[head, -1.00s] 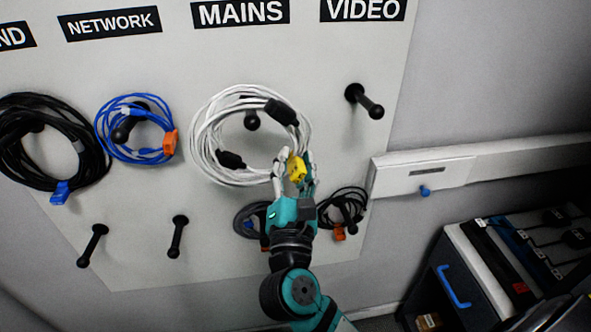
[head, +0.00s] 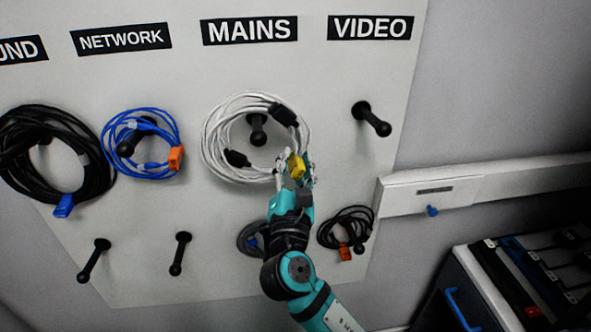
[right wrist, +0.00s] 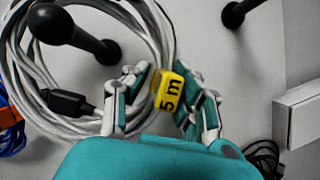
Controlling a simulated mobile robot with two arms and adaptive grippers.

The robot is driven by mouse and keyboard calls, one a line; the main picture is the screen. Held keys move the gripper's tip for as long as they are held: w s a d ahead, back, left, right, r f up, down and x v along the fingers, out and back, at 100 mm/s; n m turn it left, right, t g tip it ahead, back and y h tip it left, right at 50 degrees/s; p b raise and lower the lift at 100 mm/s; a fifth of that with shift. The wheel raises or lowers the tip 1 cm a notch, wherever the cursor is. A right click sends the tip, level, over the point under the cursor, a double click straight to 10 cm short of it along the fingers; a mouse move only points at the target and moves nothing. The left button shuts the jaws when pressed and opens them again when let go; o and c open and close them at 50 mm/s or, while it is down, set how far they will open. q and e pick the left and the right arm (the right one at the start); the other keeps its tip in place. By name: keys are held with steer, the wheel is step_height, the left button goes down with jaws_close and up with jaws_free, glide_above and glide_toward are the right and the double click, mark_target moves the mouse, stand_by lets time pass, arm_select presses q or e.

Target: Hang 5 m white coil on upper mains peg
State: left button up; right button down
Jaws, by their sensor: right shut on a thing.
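The white coil (head: 211,150) with black plugs is in front of the board below the MAINS label (head: 250,30). The upper mains peg (head: 257,130) shows inside its ring. In the right wrist view the peg (right wrist: 85,40) points through the opening of the coil (right wrist: 155,30), and a gap shows between peg and upper strands in the head view. My right gripper (head: 295,172) is shut on the coil's lower right side, at the yellow "5 m" tag (right wrist: 170,92). The fingers (right wrist: 160,100) hide the strands they hold. My left gripper is out of view.
A blue coil (head: 108,145) hangs to the left and a black coil (head: 20,135) beyond it. The upper video peg (head: 371,118) is bare. Small dark coils (head: 345,225) hang below. A wall rail (head: 430,190) and a cable case (head: 485,290) are at right.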

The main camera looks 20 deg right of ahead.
steer(key=shift+w+d+f+b, duration=0.1)
steer(key=shift+w+d+b, duration=0.2)
steer(key=shift+w, duration=0.55)
steer(key=shift+w+d+f+b, duration=0.1)
steer(key=shift+w+d+b, duration=0.15)
steer(key=shift+w, duration=0.55)
steer(key=shift+w+f+b, duration=0.15)
steer(key=shift+f+b, duration=0.4)
steer(key=shift+f, duration=0.25)
steer(key=shift+w+f+b, duration=0.15)
steer(key=shift+f+b, duration=0.35)
steer(key=shift+f, duration=0.25)
steer(key=shift+f, duration=0.1)
steer(key=c, duration=1)
jaws_free()
